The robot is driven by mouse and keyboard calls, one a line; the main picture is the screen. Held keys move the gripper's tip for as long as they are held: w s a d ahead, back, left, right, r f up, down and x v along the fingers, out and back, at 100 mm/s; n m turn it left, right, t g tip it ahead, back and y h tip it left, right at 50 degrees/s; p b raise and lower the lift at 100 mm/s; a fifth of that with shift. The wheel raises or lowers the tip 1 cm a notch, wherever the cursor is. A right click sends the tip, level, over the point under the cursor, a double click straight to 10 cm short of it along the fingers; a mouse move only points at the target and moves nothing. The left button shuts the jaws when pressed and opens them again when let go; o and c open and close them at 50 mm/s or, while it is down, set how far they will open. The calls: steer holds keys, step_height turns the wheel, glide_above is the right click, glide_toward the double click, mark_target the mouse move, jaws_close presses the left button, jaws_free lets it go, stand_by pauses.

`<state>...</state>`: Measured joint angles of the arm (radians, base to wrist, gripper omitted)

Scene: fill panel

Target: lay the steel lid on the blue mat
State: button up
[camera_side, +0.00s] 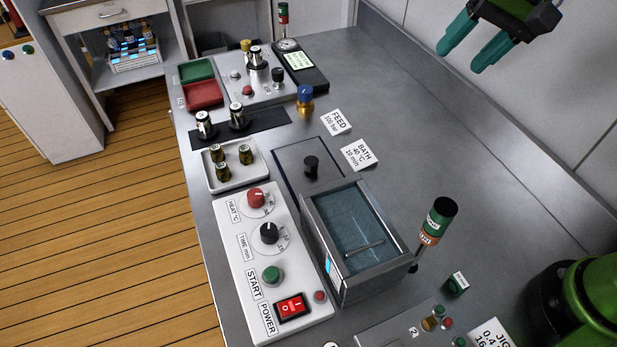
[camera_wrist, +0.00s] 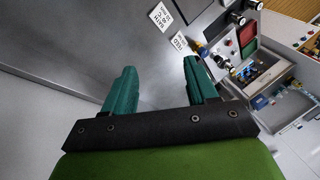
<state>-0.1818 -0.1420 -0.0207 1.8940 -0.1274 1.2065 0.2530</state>
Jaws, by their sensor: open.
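The steel lid (camera_side: 292,162) appears as a flat dark-grey plate with a black knob, lying just behind the open steel bath (camera_side: 383,275). The bath holds bluish liquid, and a thin bar shows in it. I cannot make out a clearly blue mat; a dark border shows around the lid, and I cannot tell whether it is a mat. My gripper (camera_side: 463,62) is open and empty, high at the upper right, well apart from the lid. In the wrist view my gripper (camera_wrist: 160,68) has its two teal fingers spread with nothing between them. The lid is not clear there.
A control panel (camera_side: 236,262) with knobs and a power switch runs left of the bath. A white tray (camera_side: 234,183) holds several vials. A green and orange beacon (camera_side: 438,215) stands right of the bath. FEED (camera_side: 336,122) and BATH (camera_side: 359,155) cards lie near the lid.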

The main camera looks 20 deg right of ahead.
steer(key=s+d+f+n+t, duration=0.1)
steer(key=s+d+f, duration=0.1)
steer(key=s, duration=0.4)
steer(key=s+d+f+t, duration=0.2)
steer(key=s+d, duration=0.2)
steer(key=s, duration=0.2)
steer(key=shift+n+h, duration=0.4)
